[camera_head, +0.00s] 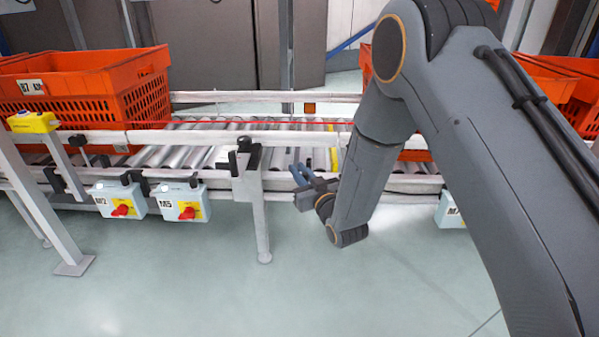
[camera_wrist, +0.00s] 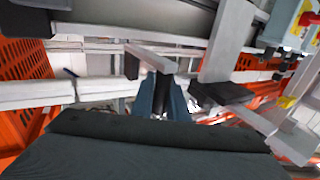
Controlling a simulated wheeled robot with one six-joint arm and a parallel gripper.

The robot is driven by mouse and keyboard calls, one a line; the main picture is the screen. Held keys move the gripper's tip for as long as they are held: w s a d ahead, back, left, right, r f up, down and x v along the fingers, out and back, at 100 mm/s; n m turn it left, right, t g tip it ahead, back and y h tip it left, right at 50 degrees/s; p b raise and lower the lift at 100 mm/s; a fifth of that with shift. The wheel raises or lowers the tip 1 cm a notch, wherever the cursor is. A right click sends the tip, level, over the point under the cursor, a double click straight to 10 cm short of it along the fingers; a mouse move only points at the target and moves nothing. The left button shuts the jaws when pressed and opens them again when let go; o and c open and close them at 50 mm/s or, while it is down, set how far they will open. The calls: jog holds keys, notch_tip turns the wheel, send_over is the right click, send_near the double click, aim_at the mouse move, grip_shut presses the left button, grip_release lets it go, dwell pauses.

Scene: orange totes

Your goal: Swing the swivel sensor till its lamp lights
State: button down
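My gripper (camera_head: 302,174) is beside the near conveyor rail, right of a grey leg. Its two blue fingers (camera_wrist: 162,97) are parted in the wrist view. A pale grey bar (camera_wrist: 150,57) with a dark end reaches the gap between them; I cannot tell whether they touch it. This bar may be the swivel sensor's mount, but no sensor body or lit lamp can be made out there. A black clamp-like piece (camera_head: 245,158) sits on the grey leg, left of the gripper, and shows no lamp.
The roller conveyor (camera_head: 185,157) runs behind the near rail. Orange totes (camera_head: 140,105) stand at left and right. Blue-grey switch boxes (camera_head: 180,202) with red knobs hang below the rail. A yellow box (camera_head: 32,122) tops a post at left. The floor in front is clear.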

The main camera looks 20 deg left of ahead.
jog(key=shift+d, duration=0.15)
jog(key=shift+d+p, duration=0.35)
jog(key=shift+p, duration=0.2)
jog(key=c, duration=2)
grip_release()
jog(key=shift+s, duration=0.1)
jog(key=p+v, duration=0.2)
jog(key=v, duration=0.5)
jog(key=shift+s+d, duration=0.25)
jog(key=shift+s, duration=0.05)
